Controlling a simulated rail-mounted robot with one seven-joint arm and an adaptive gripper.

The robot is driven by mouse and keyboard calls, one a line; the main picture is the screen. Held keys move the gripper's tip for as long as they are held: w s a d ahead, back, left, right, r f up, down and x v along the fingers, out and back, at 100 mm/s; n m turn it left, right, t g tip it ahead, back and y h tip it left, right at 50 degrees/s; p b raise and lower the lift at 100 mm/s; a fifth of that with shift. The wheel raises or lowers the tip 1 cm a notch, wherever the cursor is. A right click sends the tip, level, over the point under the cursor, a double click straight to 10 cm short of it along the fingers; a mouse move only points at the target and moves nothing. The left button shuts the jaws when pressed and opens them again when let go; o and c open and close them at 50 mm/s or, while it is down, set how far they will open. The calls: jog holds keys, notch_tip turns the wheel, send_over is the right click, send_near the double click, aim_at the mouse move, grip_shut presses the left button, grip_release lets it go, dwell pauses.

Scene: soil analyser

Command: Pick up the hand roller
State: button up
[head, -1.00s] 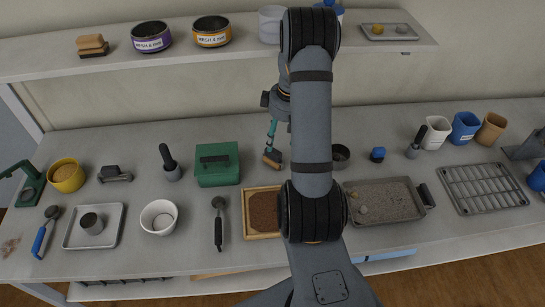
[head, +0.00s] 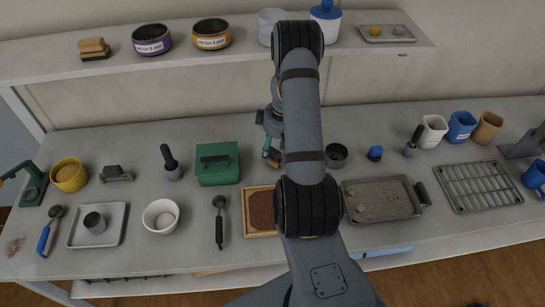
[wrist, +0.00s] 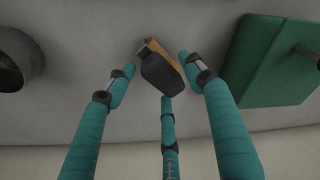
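My gripper (wrist: 157,76) has three teal fingers, spread open and empty. In the wrist view, a small thing with a dark rounded part and an orange-brown edge, likely the hand roller (wrist: 160,68), lies on the bench between the fingertips. I see no finger clearly pressing on it. In the head view my gripper (head: 267,146) is low over the bench behind my arm. The likely hand roller (head: 273,158) shows there only as a small brown and dark patch beside the finger, partly hidden by my arm.
A green box (head: 218,165) stands close on the left and also shows in the wrist view (wrist: 268,62). A dark metal cup (head: 337,156) stands to the right. A soil tray (head: 247,213) is in front. A shelf (head: 190,58) runs above the back.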

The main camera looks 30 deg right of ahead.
grip_shut()
dwell(0.5)
